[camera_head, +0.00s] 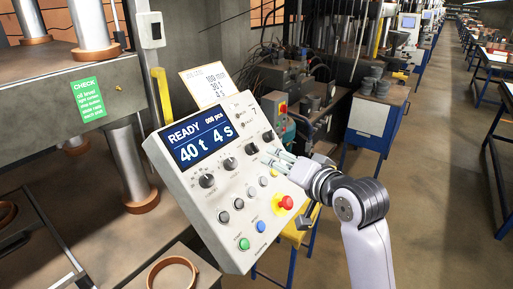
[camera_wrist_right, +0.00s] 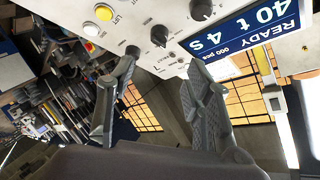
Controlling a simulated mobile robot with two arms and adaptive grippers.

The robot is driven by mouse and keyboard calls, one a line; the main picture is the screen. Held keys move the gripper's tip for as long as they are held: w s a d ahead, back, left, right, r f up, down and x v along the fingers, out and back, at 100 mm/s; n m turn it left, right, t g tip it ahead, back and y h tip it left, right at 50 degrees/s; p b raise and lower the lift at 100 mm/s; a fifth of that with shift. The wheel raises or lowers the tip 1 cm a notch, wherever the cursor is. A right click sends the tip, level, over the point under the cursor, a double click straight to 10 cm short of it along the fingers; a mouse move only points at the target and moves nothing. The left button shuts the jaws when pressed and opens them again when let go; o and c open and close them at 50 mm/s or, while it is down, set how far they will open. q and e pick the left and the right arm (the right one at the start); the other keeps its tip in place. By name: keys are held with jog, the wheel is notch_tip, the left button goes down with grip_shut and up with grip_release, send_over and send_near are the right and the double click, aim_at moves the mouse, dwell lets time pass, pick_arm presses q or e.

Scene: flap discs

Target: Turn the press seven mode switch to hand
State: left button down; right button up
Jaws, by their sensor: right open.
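A tilted grey control panel (camera_head: 215,215) stands in front of me; its blue display (camera_head: 200,138) reads READY, 40 t, 4 s. My right gripper (camera_head: 272,159) is at the panel's right side, open and empty. In the right wrist view its fingers (camera_wrist_right: 163,64) are spread, with a black knob (camera_wrist_right: 159,35) just beyond the gap, apparently untouched. My left gripper is out of view.
A red emergency button (camera_head: 286,202) on yellow, a blue button (camera_head: 261,226) and a green button (camera_head: 244,244) sit low on the panel. A card (camera_head: 207,84) stands on its top edge. Press columns (camera_head: 128,165) rise at left; the aisle (camera_head: 430,180) at right is clear.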

aim_at(254, 150)
jog(key=p+x, duration=0.3)
jog(key=x, duration=0.8)
jog(key=shift+w+a, duration=0.1)
jog(key=shift+w, duration=0.2)
jog(key=shift+p+x, duration=0.3)
jog(key=shift+x, duration=0.55)
jog(key=shift+f, duration=0.2)
jog(key=shift+c, duration=0.4)
grip_shut()
